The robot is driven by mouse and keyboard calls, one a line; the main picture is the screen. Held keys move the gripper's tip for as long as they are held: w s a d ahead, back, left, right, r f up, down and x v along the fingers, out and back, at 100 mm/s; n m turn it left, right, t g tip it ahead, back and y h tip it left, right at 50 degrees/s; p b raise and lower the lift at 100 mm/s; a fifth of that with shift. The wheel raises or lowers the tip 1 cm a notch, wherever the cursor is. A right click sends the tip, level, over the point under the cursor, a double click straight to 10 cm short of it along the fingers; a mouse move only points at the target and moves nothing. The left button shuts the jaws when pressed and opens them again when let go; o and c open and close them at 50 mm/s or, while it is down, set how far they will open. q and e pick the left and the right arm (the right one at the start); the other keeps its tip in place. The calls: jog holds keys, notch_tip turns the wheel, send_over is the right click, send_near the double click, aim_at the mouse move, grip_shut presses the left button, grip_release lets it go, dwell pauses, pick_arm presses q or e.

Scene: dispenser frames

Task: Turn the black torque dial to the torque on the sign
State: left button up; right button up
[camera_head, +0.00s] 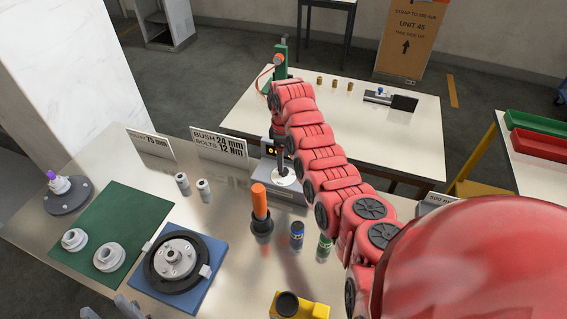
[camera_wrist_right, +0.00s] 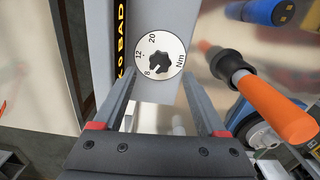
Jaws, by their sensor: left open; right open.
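The black torque dial (camera_wrist_right: 160,63) is a lobed knob on a round white scale (camera_wrist_right: 175,47) marked 8, 12, 20 and Nm. Its pale mark appears to point near 8. The sign (camera_head: 219,146) reads "BUSH 24 mm, BOLTS 12 Nm". My right gripper (camera_wrist_right: 160,82) is open, its fingers either side of the dial in the wrist view; I cannot tell whether they touch it. In the head view the right gripper (camera_head: 283,165) hangs over the grey dial unit and hides the knob. My left gripper (camera_head: 109,309) is open and empty at the bottom left edge.
An orange-handled tool (camera_head: 260,202) stands close to the dial unit; its handle also shows in the right wrist view (camera_wrist_right: 275,107). Blue (camera_head: 297,232) and green cans stand to its right. A blue plate (camera_head: 180,290) bears a black-rimmed hub. Two metal bushes (camera_head: 183,183) stand left.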

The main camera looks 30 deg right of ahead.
aim_at(283, 173)
jog(key=shift+f+p, duration=0.45)
jog(key=shift+f, duration=1.95)
grip_shut()
